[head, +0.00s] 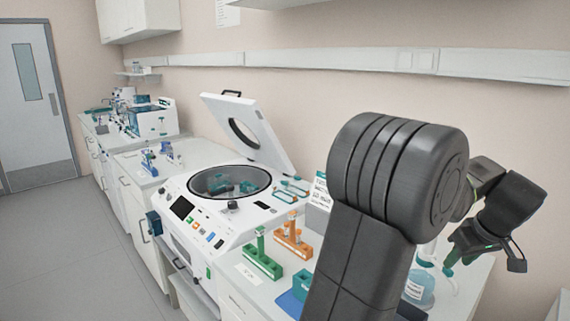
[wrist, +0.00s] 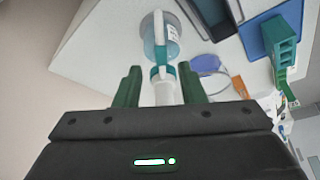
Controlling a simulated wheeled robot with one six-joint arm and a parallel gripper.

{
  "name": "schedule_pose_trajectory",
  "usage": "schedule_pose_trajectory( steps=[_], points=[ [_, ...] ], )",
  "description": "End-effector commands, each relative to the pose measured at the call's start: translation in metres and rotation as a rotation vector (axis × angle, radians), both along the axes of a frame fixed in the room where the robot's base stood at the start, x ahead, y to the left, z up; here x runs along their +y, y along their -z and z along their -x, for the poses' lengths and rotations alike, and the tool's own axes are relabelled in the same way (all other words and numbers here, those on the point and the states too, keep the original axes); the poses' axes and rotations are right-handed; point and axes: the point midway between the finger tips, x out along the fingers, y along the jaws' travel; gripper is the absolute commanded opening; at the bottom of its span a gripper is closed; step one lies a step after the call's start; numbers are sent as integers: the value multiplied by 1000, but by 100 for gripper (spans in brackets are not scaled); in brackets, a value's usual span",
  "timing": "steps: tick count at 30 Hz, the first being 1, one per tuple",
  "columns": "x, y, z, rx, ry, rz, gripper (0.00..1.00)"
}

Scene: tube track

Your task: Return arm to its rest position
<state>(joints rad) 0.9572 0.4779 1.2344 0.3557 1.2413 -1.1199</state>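My gripper (head: 464,257) is at the right of the head view, above the right end of the bench, beside the wall. In the wrist view its two green fingers (wrist: 160,88) stand apart, with nothing visibly clamped between them. A bottle with blue liquid (wrist: 160,40), with a teal and white top, lies beyond the fingers in that view. Its top shows in the gap; I cannot tell how near it is. In the head view a bottle (head: 420,290) stands below my gripper, partly hidden by my arm.
A centrifuge (head: 222,236) with its lid raised (head: 250,135) stands on the bench. Green (head: 262,263) and orange (head: 293,245) racks stand in front of it. A teal rack (wrist: 283,42) sits on a blue mat (wrist: 253,35). The floor at left is clear.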

Motion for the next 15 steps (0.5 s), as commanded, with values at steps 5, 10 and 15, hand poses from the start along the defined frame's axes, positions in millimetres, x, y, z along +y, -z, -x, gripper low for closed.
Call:
schedule_pose_trajectory(
  steps=[5, 10, 15],
  points=[
    [1, 24, -10, 1, 0, -2, 36],
    [2, 35, -14, 1, 0, -1, 36],
    [2, 35, -14, 0, 10, 0, 36]
  ],
)
